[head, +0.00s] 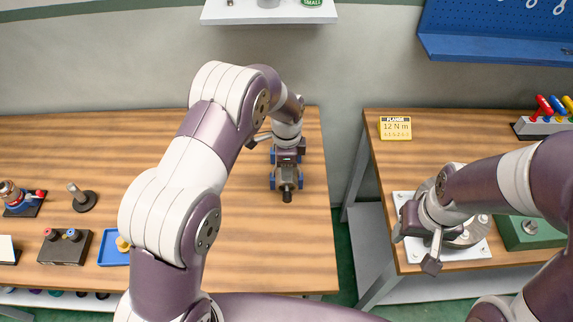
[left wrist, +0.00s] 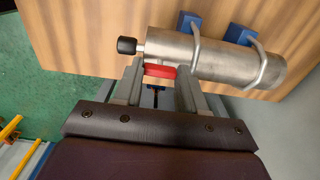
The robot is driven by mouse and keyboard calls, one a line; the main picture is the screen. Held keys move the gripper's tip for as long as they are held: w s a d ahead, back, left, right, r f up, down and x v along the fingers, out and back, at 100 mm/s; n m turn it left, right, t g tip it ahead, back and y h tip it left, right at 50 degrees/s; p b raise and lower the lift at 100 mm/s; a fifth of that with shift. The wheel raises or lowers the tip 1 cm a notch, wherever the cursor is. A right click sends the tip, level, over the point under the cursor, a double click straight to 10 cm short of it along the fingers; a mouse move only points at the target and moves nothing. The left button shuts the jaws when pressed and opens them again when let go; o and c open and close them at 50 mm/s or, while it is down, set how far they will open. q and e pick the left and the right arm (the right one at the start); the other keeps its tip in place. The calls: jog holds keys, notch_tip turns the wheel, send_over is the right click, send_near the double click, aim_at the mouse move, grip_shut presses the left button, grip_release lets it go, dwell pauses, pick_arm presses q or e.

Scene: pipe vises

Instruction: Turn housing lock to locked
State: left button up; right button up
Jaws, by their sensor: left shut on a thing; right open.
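The housing is a steel cylinder (left wrist: 215,58) lying on its side in the left wrist view, with a black-capped stem (left wrist: 127,46) at one end. A red lock lever (left wrist: 160,71) sticks out at its side near the stem and lies roughly along the cylinder. My left gripper (left wrist: 160,80) is shut on the red lever, one finger at each end of it. In the head view my left gripper (head: 287,158) reaches down over the housing and hides much of it; the dark end (head: 287,194) shows. My right gripper (head: 420,250) is open by the right table's flange plate.
Blue supports (left wrist: 186,24) with metal straps hold the cylinder on the wooden table (head: 240,255). The left table holds a dark box with knobs (head: 65,246), a blue tray (head: 113,261) and a small stand (head: 83,199). A gap separates it from the right table, with its yellow sign (head: 395,128).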

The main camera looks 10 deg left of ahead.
pick_arm(q)
jog(key=shift+w+r, duration=0.2)
jog(key=o, duration=1.1)
jog(key=shift+c, duration=0.2)
jog(key=shift+s, duration=0.1)
jog(key=shift+f, duration=0.1)
notch_tip(320, 180, up, 6)
jog(key=shift+r+b, duration=0.1)
jog(key=shift+b, duration=1)
notch_tip(320, 180, up, 7)
jog(key=p, duration=0.2)
jog(key=shift+f+p, duration=0.2)
jog(key=shift+p, duration=0.2)
